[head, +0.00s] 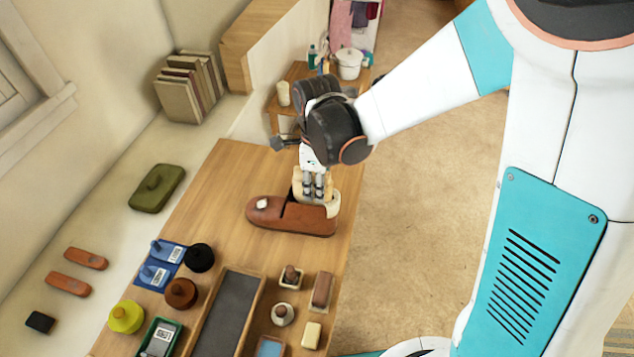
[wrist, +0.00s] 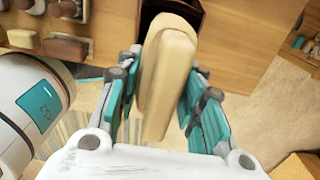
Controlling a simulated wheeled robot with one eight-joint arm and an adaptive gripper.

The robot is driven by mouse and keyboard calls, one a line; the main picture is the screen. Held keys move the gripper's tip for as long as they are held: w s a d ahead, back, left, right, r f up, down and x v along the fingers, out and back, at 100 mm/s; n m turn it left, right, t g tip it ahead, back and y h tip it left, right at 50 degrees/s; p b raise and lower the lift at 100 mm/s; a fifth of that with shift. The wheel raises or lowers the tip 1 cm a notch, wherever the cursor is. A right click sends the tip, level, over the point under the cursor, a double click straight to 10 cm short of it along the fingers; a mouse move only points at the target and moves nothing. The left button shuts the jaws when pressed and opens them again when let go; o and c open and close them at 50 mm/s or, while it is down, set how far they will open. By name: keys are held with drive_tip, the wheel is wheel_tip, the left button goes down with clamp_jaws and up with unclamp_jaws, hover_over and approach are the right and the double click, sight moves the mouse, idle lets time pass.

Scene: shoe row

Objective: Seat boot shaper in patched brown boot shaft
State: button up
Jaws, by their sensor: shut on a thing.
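The patched brown boot (head: 290,220) rests on the wooden table, with a small pale patch (head: 262,204) near its left end. My gripper (head: 314,186) is over the boot's right end, pointing down. It is shut on the cream boot shaper (head: 329,202), which fills the space between the teal fingers (wrist: 165,75) in the wrist view. There the shaper (wrist: 168,60) is long and rounded, and a dark brown-edged opening (wrist: 188,6) shows beyond its top end. I cannot tell whether the shaper's lower end is inside the shaft.
Left on the table are blue packets (head: 160,262), round tins (head: 181,293) and a long dark tray (head: 228,310). Brushes and small blocks (head: 321,290) stand near the front right. A green case (head: 157,188) lies on the ledge. The wood around the boot is clear.

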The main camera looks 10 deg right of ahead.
drive_tip(key=shift+f+b, duration=0.6)
drive_tip(key=shift+f, duration=0.2)
drive_tip(key=o, duration=1.4)
drive_tip(key=shift+r, duration=0.1)
drive_tip(key=shift+r, duration=3.7)
